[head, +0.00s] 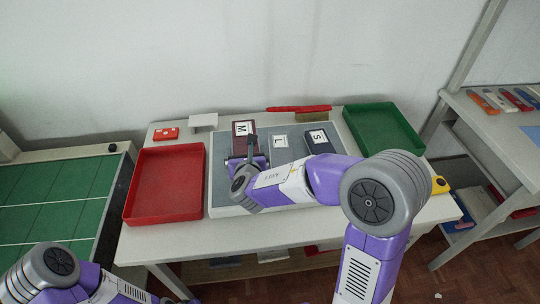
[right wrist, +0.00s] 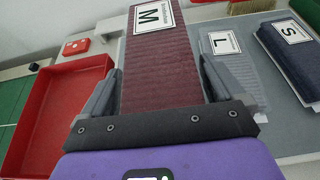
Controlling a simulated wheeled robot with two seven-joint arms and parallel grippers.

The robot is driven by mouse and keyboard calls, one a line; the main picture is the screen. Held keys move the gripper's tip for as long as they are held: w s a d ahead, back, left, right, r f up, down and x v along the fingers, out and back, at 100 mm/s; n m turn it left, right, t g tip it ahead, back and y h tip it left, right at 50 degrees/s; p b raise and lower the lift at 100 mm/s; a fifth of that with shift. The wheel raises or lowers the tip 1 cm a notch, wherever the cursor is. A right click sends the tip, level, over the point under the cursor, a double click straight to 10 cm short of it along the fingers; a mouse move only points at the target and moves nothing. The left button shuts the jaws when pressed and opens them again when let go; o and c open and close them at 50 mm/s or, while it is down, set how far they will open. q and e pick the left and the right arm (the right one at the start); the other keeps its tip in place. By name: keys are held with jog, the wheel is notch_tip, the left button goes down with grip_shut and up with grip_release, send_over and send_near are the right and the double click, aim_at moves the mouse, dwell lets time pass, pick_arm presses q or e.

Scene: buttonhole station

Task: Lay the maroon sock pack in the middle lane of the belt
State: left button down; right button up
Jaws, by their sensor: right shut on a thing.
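The maroon sock pack (head: 243,129), ribbed and with a white M label, is at the back left of the grey mat on the table. In the right wrist view the maroon pack (right wrist: 158,65) stands out between the fingers of my right gripper (right wrist: 155,88), label at the far end. My right gripper (head: 246,152) is shut on its near part. The green belt (head: 62,205), marked into lanes by pale lines, is at the far left; the lanes in view are empty. My left arm shows at the lower left, but its gripper is out of view.
A grey L pack (head: 281,143) and a dark S pack (head: 319,141) lie right of the maroon one. A red tray (head: 165,205) stands between mat and belt. A green tray (head: 383,128) is at the back right. A small red box (head: 166,134) lies behind the red tray.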

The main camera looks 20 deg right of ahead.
notch_tip(320, 180, down, 10)
jog(key=b, duration=0.4)
jog(key=shift+w+r, duration=0.15)
jog(key=shift+r, duration=0.1)
jog(key=o, duration=0.8)
jog(key=shift+f, duration=0.2)
jog(key=shift+r, duration=0.1)
